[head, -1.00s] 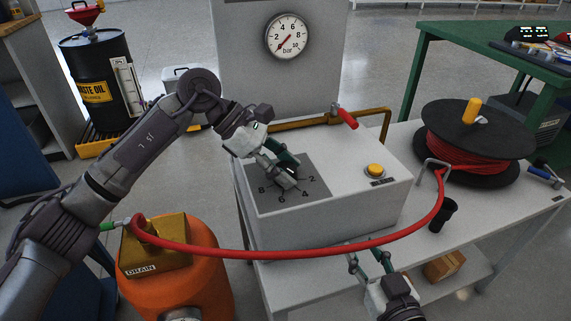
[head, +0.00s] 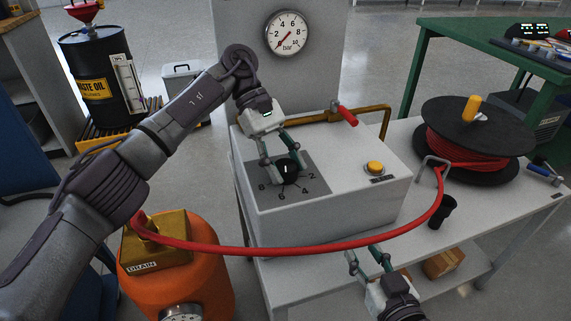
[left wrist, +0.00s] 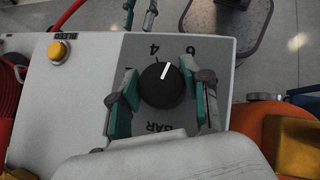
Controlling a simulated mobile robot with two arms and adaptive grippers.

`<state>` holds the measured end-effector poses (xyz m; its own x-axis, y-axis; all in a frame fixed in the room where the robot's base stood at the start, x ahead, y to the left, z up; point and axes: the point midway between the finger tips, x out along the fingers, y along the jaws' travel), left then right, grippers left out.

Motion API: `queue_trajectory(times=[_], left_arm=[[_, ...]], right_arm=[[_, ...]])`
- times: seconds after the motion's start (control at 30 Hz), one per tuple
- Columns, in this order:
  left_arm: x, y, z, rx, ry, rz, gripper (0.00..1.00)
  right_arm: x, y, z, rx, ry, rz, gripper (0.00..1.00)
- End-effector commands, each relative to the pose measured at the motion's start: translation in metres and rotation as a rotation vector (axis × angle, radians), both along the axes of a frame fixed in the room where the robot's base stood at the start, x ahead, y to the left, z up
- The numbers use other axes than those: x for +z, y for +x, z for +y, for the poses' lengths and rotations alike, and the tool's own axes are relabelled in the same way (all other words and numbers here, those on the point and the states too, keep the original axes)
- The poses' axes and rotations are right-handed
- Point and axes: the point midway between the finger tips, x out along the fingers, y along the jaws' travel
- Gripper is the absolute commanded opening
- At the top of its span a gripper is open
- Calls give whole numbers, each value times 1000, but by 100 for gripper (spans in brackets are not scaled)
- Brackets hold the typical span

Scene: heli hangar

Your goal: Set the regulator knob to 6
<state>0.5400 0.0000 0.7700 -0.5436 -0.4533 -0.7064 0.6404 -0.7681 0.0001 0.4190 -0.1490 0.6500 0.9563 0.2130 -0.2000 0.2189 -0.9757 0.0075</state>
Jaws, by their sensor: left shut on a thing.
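The black regulator knob (head: 289,170) sits on a grey dial plate (head: 312,187) on top of a white box. In the left wrist view the knob (left wrist: 161,86) has a white pointer mark, which points between the printed 4 and 6. My left gripper (head: 281,172) is shut on the knob, one finger on each side. It also shows in the left wrist view (left wrist: 160,88). The round bar gauge (head: 287,33) stands behind, its needle pointing to the lower left, at the low end. My right gripper (head: 367,259) is open and empty in front of the box.
A red hose (head: 300,250) arcs across the front of the box from the orange drain tank (head: 190,270) to the reel (head: 470,140). A yellow button (head: 375,167) and a red-handled valve (head: 345,115) are close to the knob. A black cup (head: 442,212) stands at right.

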Motion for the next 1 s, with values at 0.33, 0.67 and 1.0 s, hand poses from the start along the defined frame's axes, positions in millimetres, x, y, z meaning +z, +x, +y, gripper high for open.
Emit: queue_trajectory(times=[0.33,0.67,1.0], left_arm=[[0,1,1,-29,1,-3,12],[0,1,1,-27,2,-2,64],[0,0,0,-28,1,-2,72]], right_arm=[[1,0,1,1,2,-5,40],[1,1,1,2,3,-6,40],[2,1,2,4,4,-10,40]])
